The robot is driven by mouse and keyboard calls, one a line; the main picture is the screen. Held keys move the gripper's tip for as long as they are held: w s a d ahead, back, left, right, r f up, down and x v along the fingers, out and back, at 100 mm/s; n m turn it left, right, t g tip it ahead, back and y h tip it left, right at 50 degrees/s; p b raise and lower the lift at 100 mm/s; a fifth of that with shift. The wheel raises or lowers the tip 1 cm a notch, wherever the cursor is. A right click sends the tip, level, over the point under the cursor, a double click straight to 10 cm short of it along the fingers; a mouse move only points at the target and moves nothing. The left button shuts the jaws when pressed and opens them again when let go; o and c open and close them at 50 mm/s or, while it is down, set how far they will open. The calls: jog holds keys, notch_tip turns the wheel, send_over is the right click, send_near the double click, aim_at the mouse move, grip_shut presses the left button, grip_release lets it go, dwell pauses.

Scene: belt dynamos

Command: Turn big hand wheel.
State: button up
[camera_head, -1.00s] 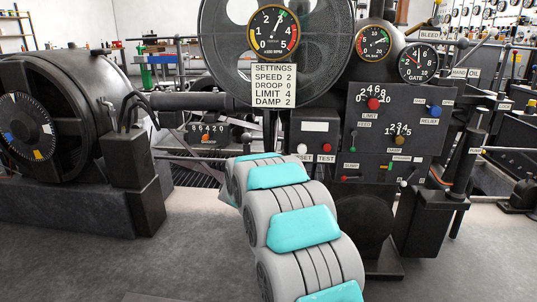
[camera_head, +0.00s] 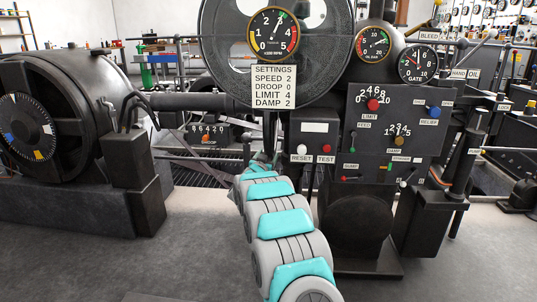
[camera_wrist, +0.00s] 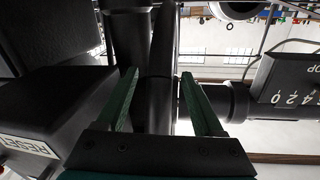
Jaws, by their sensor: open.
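A large dark wheel (camera_head: 232,80) with a thick rim stands upright at the top middle of the head view, partly behind the round speed gauge (camera_head: 274,33) and settings card (camera_head: 274,87). I cannot tell whether it is the hand wheel. In the wrist view my gripper (camera_wrist: 160,75) has its two green fingers spread apart. A dark bar or post (camera_wrist: 160,50) runs through the space seen between them; contact is not clear. In the head view my arm hides the fingers, low in front of the machine.
Right of my arm is the control panel (camera_head: 377,118) with knobs and levers. The reset label (camera_head: 301,149) also shows close by in the wrist view (camera_wrist: 30,145). The droop dial (camera_head: 207,133) and a big drum machine (camera_head: 75,115) are left. The floor in front is clear.

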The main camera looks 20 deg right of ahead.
jog(key=shift+w+d, duration=0.4)
jog(key=shift+w, duration=0.15)
grip_shut()
dwell(0.4)
dwell(0.8)
